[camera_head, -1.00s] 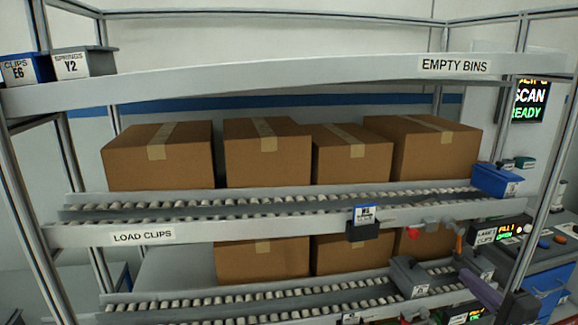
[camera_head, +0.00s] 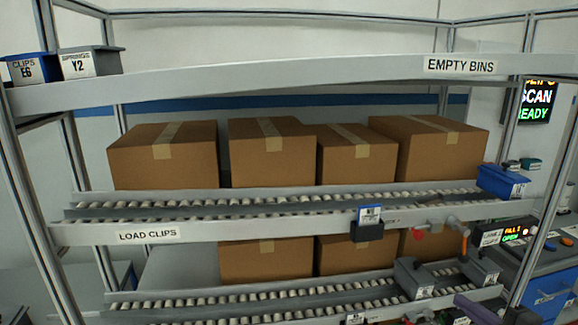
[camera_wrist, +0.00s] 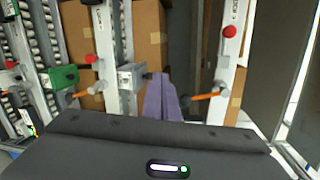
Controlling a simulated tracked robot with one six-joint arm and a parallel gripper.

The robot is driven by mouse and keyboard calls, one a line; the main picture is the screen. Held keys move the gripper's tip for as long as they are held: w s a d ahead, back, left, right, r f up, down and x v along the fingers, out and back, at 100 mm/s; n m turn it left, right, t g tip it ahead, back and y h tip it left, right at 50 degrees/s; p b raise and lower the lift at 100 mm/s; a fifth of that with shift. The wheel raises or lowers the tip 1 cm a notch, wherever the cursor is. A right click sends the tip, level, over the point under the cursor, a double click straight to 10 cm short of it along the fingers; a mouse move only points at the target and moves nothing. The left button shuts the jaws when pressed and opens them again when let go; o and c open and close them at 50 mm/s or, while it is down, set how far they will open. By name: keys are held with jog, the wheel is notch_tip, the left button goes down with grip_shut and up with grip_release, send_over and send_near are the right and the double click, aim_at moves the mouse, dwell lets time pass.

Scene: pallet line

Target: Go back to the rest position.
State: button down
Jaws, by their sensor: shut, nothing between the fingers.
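My gripper (camera_head: 468,305) shows as a purple shape at the lower right edge of the head view, in front of the lower part of the rack. In the wrist view its two purple fingers (camera_wrist: 162,98) lie together, with nothing held between them. A grey bin (camera_wrist: 131,76) is just left of the fingers in the wrist view. In the head view two grey bins (camera_head: 414,277) sit at the right end of the lower roller lane, above the gripper. Most of the arm is outside the head view.
Posts with red knobs (camera_wrist: 229,31) and orange parts (camera_wrist: 206,96) stand on both sides of the fingers. A blue cabinet (camera_head: 550,285) is at the right.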

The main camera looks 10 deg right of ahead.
jog(key=s+a+f+n+g+y, duration=0.1)
jog(key=s+a+f+n+g, duration=0.2)
jog(key=a, duration=0.4)
jog(key=s+a+f+n+g+y, duration=0.1)
jog(key=s+a+n+g, duration=0.15)
jog(key=a+g, duration=0.3)
jog(key=s+a+f+n+g+y, duration=0.1)
jog(key=s+a+f+n+g, duration=0.15)
jog(key=a, duration=0.55)
jog(key=s+a+r+n+h, duration=0.3)
jog(key=a+r+n+h, duration=0.2)
jog(key=a+r+n, duration=0.5)
jog(key=a+r, duration=0.2)
jog(key=a, duration=0.1)
jog(key=shift+a+n+t, duration=0.15)
jog(key=shift+n+t, duration=0.15)
jog(key=shift+n, duration=0.1)
